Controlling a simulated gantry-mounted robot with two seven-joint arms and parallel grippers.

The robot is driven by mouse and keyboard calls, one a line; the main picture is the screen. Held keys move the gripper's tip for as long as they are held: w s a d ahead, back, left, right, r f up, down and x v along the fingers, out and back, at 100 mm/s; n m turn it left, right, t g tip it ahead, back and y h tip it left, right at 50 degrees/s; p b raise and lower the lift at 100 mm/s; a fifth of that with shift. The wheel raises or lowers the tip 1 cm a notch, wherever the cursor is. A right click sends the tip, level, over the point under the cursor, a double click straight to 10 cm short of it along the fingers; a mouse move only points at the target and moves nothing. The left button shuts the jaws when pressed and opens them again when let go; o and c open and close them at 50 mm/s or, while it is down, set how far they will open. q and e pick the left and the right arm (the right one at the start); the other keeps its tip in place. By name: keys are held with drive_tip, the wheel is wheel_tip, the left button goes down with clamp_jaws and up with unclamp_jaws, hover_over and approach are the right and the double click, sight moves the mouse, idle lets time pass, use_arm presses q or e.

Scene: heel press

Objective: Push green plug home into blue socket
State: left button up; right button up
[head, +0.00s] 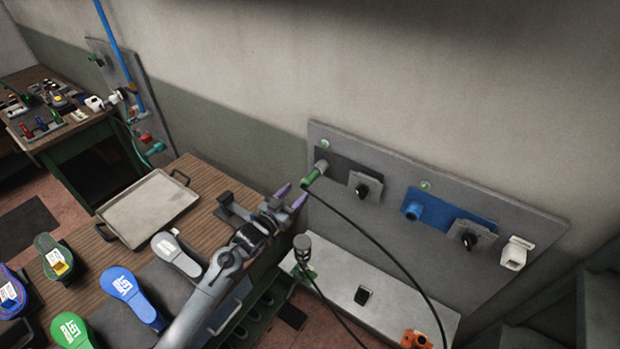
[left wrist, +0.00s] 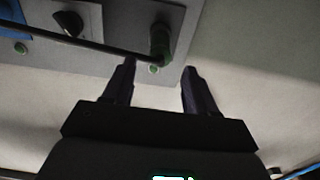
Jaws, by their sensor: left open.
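The green plug (head: 312,176) is at the left end of the grey wall panel, at a grey holder on a dark plate, with a black cable running from it down to the right. The blue socket (head: 413,209) sticks out of a blue plate further right and looks empty. My left gripper (head: 292,195), with purple fingers, is open and empty, just left of and below the plug. In the left wrist view the plug (left wrist: 161,42) shows beyond the gap between the open fingers (left wrist: 159,65), apart from them. My right gripper is not in view.
Black knobs (head: 362,190) and a white fitting (head: 515,253) are on the panel (head: 340,133). A grey microphone-like connector (head: 302,242) stands over a white shelf (head: 345,290). A wooden bench with a metal tray (head: 150,208) and coloured shoe soles (head: 132,295) lies left.

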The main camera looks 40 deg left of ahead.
sight(310, 178)
use_arm(q)
drive_tip(key=shift+w, duration=0.1)
drive_tip(key=shift+w+f+b, duration=0.1)
drive_tip(key=shift+w+b, duration=0.45)
drive_tip(key=shift+b, duration=0.05)
drive_tip(key=w+b, duration=0.1)
drive_tip(key=w, duration=0.2)
drive_tip(key=w+b, duration=0.2)
drive_tip(key=shift+w+a, duration=0.2)
drive_tip(key=shift+w, duration=0.2)
drive_tip(key=shift+w+b, duration=0.65)
drive_tip(key=shift+w, duration=0.25)
drive_tip(key=shift+p, duration=0.35)
drive_tip(key=shift+c, duration=0.3)
clamp_jaws()
